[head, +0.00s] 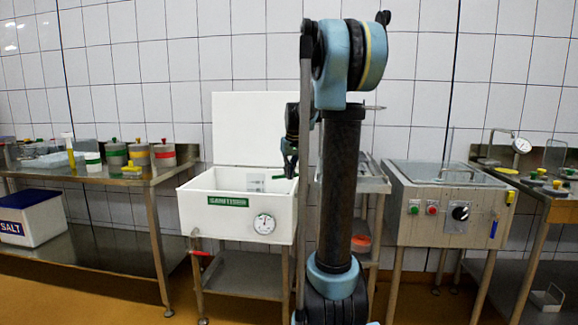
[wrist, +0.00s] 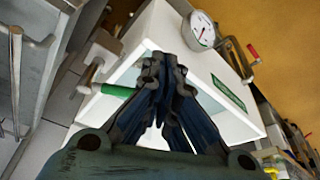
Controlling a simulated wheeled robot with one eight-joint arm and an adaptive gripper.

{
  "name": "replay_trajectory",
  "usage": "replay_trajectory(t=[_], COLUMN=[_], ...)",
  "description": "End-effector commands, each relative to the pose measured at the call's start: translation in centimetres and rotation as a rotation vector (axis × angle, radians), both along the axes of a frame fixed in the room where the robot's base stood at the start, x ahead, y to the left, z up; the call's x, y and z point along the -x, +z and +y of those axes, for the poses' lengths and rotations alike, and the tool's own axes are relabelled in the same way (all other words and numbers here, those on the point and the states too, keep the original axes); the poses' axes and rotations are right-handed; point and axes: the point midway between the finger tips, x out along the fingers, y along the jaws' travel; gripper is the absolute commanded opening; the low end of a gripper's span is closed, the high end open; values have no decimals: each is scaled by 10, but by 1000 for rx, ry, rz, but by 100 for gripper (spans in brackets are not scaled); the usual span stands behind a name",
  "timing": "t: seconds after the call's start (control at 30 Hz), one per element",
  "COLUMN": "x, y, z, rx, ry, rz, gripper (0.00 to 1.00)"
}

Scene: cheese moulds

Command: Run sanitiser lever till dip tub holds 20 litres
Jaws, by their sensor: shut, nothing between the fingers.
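The dip tub (head: 193,203) is a white box with a green SANITISER label (head: 228,201) and its lid (head: 250,125) raised behind it. A round dial (head: 264,223) is on its front and also shows in the wrist view (wrist: 202,30); I cannot read its figures. A red-handled lever (head: 201,253) is low at the tub's front left; it also shows in the wrist view (wrist: 252,50). A green handle (wrist: 118,91) is on the tub's other side, just beside my fingers. My gripper (head: 289,168) is shut and empty over the tub's right part.
A steel bench (head: 150,180) with several capped pots stands at left. A machine with green and red buttons (head: 431,210) and a dark knob (head: 460,213) stands at right. My arm hides part of the stand between. A SALT box (head: 32,219) is under the left bench.

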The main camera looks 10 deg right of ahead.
Motion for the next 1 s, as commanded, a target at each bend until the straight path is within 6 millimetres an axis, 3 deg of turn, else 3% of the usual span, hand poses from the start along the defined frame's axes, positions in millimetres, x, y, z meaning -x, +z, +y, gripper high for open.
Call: replay_trajectory(t=[0.1, 0.4, 1.0], x=[-8, -37, -44], y=[-17, -21, -23], z=[2, 7, 3], rx=[0, 0, 0], ry=[0, 0, -14], rz=[0, 0, 0], gripper=[0, 0, 0])
